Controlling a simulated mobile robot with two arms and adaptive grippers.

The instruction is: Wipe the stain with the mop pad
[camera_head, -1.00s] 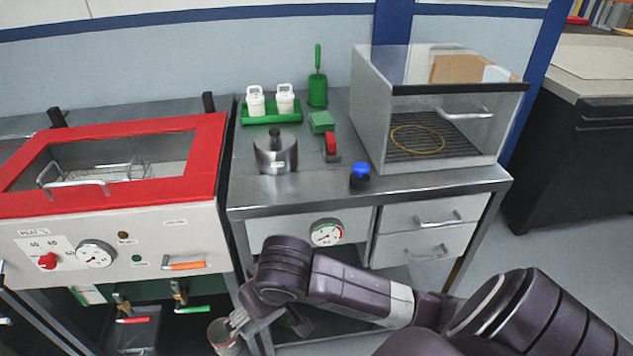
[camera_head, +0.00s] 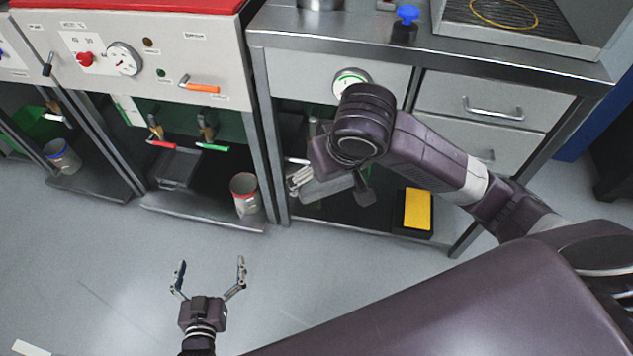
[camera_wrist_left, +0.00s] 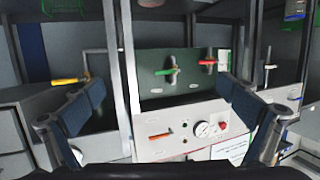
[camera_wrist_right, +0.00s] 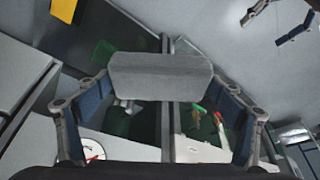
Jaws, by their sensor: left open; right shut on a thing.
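The mop pad (camera_wrist_right: 160,78) is a grey rounded block, held crosswise between the fingers of my right gripper (camera_wrist_right: 158,92) in the right wrist view. In the head view my right gripper (camera_head: 304,182) is in front of the bench's open lower space, and the grey pad (camera_head: 326,187) shows partly beside it, behind my wrist. My left gripper (camera_head: 211,272) is open and empty above the floor at lower left. Its spread fingers (camera_wrist_left: 160,103) also frame the left wrist view. I cannot make out a stain in any view.
A metal bench (camera_head: 450,61) with drawers and a red-topped cabinet (camera_head: 215,52) stand ahead. A red-rimmed cup (camera_head: 245,192) is on the cabinet's low shelf. A yellow block on a black base (camera_head: 417,210) is under the bench. The grey floor (camera_head: 110,240) at left is largely clear.

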